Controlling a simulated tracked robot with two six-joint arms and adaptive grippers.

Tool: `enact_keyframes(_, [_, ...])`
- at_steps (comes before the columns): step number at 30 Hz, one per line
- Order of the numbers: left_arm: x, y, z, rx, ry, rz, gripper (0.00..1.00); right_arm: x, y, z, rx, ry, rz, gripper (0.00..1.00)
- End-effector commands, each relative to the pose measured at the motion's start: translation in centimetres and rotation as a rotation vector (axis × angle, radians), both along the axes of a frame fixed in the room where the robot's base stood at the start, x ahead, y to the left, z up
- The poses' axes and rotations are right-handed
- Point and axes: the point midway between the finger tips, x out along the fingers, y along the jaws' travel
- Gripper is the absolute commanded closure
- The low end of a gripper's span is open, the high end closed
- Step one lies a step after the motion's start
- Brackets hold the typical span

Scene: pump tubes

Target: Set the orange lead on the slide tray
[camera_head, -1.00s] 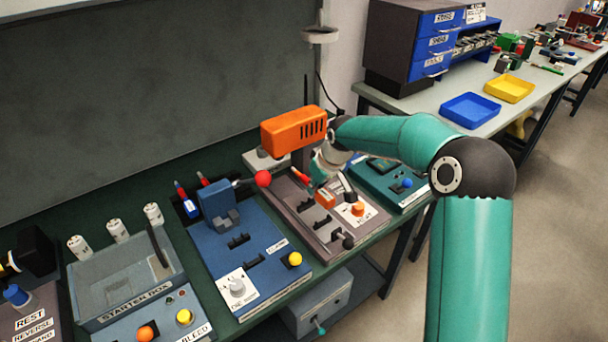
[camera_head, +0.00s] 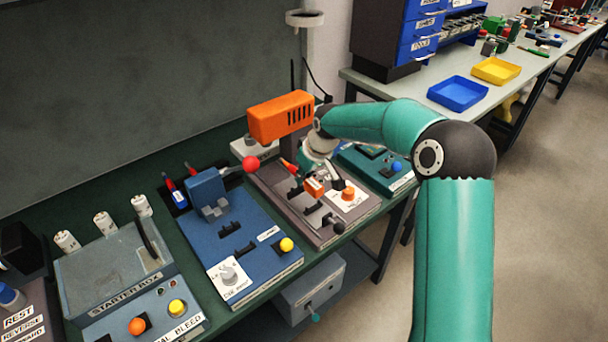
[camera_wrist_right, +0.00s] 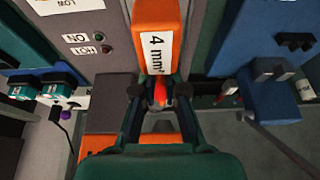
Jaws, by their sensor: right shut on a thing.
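The orange lead (camera_head: 314,188) shows as a small orange block with a pale label, low over the mauve-grey station (camera_head: 328,230). In the right wrist view it is an orange block (camera_wrist_right: 157,30) marked "4 mm²", with a red-orange end between the fingers. My right gripper (camera_wrist_right: 160,92) is shut on that end. In the head view the right gripper (camera_head: 318,170) is partly hidden by its own wrist. I cannot tell whether the lead touches the station. I cannot pick out the slide tray for sure. My left gripper is not in view.
An orange machine head (camera_head: 281,117) stands close behind my right wrist. A blue station (camera_head: 245,258) with a red-ball lever (camera_head: 250,163) is left of the mauve-grey one. A teal station (camera_head: 374,172) is to its right. Black clips and an orange knob (camera_head: 347,194) stick up nearby.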

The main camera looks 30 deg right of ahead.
Motion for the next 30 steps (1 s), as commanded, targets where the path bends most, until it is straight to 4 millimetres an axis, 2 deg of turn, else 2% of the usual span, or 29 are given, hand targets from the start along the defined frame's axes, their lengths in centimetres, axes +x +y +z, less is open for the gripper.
enact_keyframes(21, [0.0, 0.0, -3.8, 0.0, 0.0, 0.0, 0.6, 0.0, -0.1, -4.6, 0.0, -0.001, -0.001, 1.0])
enact_keyframes(30, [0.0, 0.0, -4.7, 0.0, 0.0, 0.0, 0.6, -0.1, -0.1, -5.8, 0.0, -0.001, -0.002, 1.0])
